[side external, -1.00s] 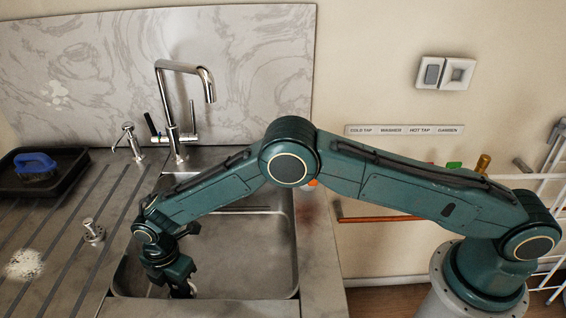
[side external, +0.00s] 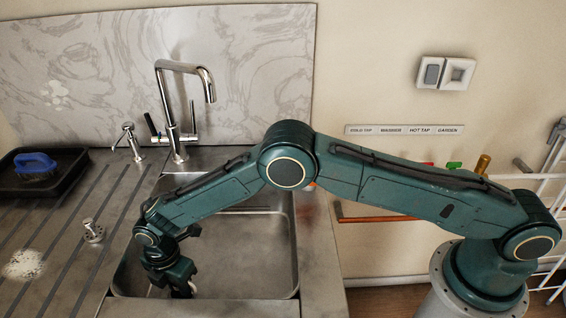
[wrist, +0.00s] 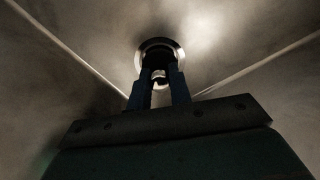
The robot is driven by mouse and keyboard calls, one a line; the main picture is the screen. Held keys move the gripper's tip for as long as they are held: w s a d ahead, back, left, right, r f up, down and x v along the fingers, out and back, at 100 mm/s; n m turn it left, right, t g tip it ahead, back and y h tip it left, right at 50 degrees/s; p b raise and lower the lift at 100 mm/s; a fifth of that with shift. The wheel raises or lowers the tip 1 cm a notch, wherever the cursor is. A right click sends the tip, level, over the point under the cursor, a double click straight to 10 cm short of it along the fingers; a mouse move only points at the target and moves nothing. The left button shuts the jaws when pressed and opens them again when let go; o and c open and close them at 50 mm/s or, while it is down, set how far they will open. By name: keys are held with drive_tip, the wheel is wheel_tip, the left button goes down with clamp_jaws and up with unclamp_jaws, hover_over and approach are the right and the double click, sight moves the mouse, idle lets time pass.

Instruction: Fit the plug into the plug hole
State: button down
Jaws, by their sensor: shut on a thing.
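The plug hole (wrist: 179,50) shows in the wrist view as a bright metal ring with a dark centre in the sink floor. My gripper (wrist: 160,80) points at it, its two dark fingers overlapping the near side of the ring. The fingers are shut on a small pale thing (wrist: 160,75), which looks like the plug. Its lower part is hard to make out, and I cannot tell whether it touches the hole. In the side view my gripper (side external: 184,290) is low inside the sink basin, and my own arm partly hides it.
The sink (side external: 265,250) has steep walls around my gripper. A tall tap (side external: 180,110) stands behind it. On the ribbed draining board, left, are a small metal fitting with a stem (side external: 93,231) and a black tray (side external: 60,172) with a blue brush (side external: 36,164).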

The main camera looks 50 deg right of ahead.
drive_tip(key=shift+f, duration=0.75)
drive_tip(key=c, duration=1.2)
unclamp_jaws()
drive_tip(key=shift+r, duration=0.15)
wheel_tip(320, 180, up, 14)
drive_tip(key=shift+f, duration=0.25)
drive_tip(key=shift+r, duration=0.1)
